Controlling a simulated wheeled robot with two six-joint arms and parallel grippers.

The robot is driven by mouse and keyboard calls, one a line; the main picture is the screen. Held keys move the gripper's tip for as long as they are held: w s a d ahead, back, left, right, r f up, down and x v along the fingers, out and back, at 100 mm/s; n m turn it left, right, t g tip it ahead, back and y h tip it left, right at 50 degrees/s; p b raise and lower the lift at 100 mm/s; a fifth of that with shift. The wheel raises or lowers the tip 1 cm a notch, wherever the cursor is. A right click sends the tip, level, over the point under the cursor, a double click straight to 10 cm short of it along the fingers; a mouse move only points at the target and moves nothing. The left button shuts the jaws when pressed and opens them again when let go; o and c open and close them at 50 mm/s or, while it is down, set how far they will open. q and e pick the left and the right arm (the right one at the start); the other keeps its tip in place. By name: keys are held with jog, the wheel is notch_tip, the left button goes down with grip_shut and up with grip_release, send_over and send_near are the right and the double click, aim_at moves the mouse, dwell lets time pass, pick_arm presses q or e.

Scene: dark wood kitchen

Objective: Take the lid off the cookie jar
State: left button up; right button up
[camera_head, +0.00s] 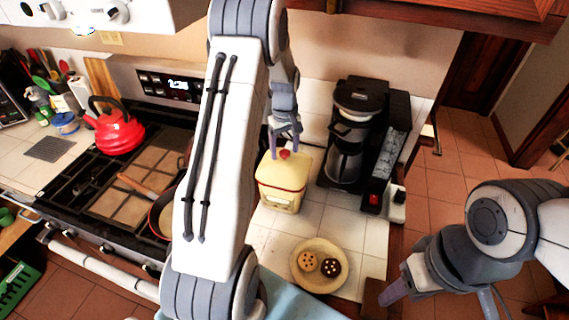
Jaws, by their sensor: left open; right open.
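The cookie jar (282,193) is a cream, boxy jar with red trim, standing on the white tiled counter right of the stove. Its lid (291,167) sits on top and has a round red knob (285,155). My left gripper (287,155) is over the lid, pointing down, with its open fingers on either side of the knob. I cannot tell whether they touch it. My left arm hides part of the stove and counter left of the jar. My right gripper (388,297) is at the lower right, beside the counter's edge, away from the jar and empty.
A black coffee maker (352,125) stands close to the right of the jar. A plate (313,284) with two cookies lies in front of it. The stove on the left holds a red kettle (117,132) and a pan (160,214). Bare tiles (335,222) lie between plate and coffee maker.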

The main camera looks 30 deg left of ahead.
pick_arm(q)
grip_shut()
jog(key=shift+r, duration=0.1)
dwell(1.2)
